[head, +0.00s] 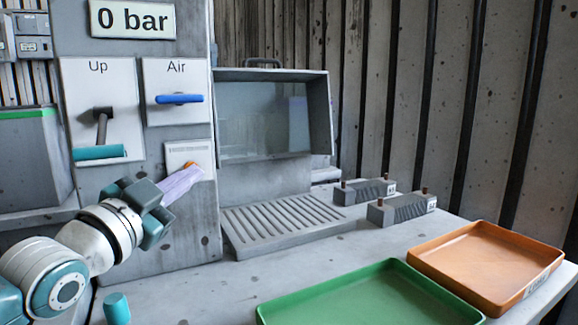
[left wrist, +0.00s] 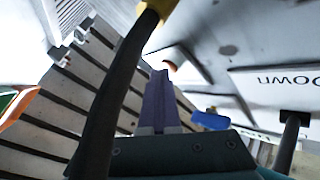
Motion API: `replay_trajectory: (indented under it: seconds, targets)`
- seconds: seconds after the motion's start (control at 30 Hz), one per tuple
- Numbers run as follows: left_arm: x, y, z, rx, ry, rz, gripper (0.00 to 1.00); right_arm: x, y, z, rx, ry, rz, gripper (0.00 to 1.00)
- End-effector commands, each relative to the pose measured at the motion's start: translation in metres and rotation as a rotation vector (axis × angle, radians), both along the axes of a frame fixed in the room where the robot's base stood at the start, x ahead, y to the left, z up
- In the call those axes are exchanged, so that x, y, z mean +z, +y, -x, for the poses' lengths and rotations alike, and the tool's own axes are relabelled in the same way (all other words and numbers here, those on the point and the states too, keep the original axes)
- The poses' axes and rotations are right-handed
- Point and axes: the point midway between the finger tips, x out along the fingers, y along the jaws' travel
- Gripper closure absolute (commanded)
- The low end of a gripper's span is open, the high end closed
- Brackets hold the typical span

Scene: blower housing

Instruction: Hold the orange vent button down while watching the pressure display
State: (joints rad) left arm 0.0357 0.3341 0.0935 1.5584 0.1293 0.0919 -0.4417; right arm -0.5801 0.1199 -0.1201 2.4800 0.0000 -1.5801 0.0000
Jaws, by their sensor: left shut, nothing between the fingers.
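The orange vent button (head: 189,164) sits on a small white plate on the grey panel, mostly hidden behind my fingertips. A sliver of the button (left wrist: 171,66) shows in the left wrist view just beyond the fingertips. My left gripper (head: 194,172) is shut and empty, its purple fingers pointing at the button. The fingertips are at the button and appear to touch it; how far it is pressed in I cannot tell. In the left wrist view the shut fingers (left wrist: 158,78) reach up to the plate. The pressure display (head: 132,19) reads "0 bar". My right gripper is not in view.
A cabinet with a window (head: 265,120) stands right of the panel. A green tray (head: 385,267) and an orange tray (head: 455,238) lie front right.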

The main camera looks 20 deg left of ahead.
Motion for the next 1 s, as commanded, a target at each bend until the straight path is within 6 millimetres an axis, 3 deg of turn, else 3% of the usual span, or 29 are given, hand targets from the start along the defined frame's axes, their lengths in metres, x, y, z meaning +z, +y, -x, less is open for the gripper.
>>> replay_trajectory:
  seconds: [1.0]
  targets:
    - [0.0015, -0.0038, 0.0036, 0.0, 0.001, 0.001, 1.0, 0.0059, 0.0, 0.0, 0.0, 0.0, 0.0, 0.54]
